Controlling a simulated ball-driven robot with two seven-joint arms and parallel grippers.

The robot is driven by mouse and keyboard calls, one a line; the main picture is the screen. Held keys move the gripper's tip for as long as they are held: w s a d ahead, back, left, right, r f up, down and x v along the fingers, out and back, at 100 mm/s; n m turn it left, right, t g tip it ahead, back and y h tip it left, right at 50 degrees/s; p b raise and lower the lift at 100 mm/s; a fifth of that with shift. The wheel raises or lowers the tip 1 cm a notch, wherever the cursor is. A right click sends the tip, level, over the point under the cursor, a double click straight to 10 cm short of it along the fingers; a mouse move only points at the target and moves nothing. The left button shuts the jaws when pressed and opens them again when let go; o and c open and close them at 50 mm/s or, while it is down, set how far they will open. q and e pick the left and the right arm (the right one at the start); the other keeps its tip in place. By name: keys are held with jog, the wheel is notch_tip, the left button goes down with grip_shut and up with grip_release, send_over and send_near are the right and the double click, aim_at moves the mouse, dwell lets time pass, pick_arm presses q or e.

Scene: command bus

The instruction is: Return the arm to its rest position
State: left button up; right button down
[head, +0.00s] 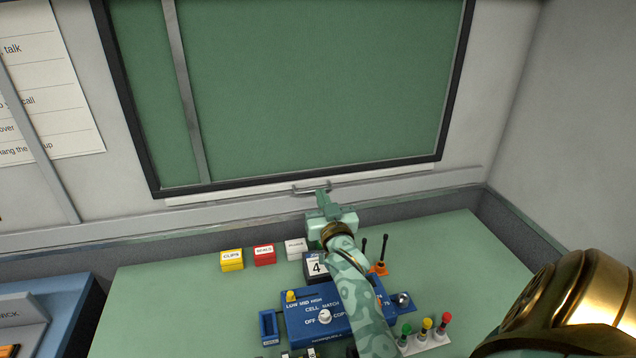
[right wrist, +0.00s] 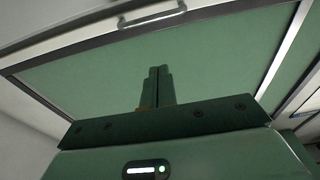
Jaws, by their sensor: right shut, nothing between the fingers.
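My right arm (head: 362,300) reaches forward from the lower right over the green desk. Its camouflage-green gripper (head: 323,193) points at the bottom edge of the green board, with the fingers shut and empty. In the right wrist view the two fingers (right wrist: 160,72) stand together with nothing between them. A metal handle (head: 311,188) on the board's lower frame is close to the fingertips. In the right wrist view the handle (right wrist: 152,17) appears apart from them. My left gripper is not in view.
Below my arm is a blue control box (head: 318,310) with knobs, partly hidden. Yellow (head: 232,260), red (head: 265,255) and white (head: 296,249) labelled boxes stand left of the gripper. Coloured-top levers (head: 425,326) stand right of the forearm. The desk's right part (head: 460,250) is clear.

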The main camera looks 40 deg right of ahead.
jog(key=shift+v, duration=0.85)
